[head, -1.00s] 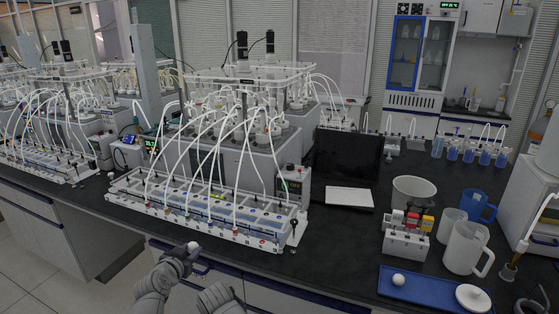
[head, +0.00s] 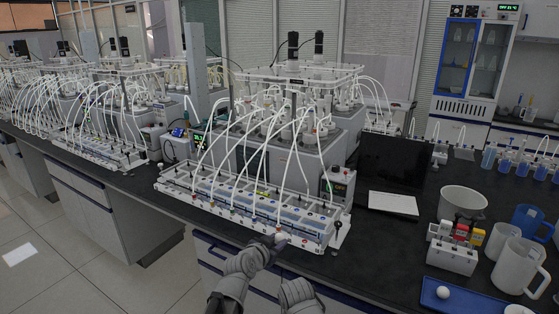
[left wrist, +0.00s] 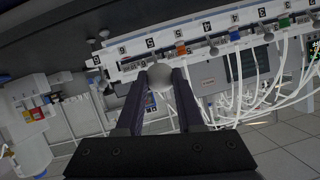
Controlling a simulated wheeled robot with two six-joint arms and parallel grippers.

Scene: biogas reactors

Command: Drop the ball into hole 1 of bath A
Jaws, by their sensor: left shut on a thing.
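My left gripper (head: 277,241) is shut on a pale ball and sits at the front edge of a long white bath unit (head: 172,190). In the left wrist view the ball (left wrist: 160,77) shows grey between the two dark fingertips (left wrist: 160,78). Numbered labels such as 5 and 6 run along the bath unit (left wrist: 130,72) just beyond it there. The ball is apart from the holes, as far as I can see. I cannot read a letter A on any bath, nor make out hole 1. My right arm shows at the bottom, but its gripper does not.
White tubes arch over the bath unit in front of a reactor (head: 300,72). A similar unit (head: 105,150) stands to the left. A laptop (head: 393,160), a white bowl (head: 463,203), jugs and a blue tray (head: 470,306) with another white ball (head: 443,292) are on the right.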

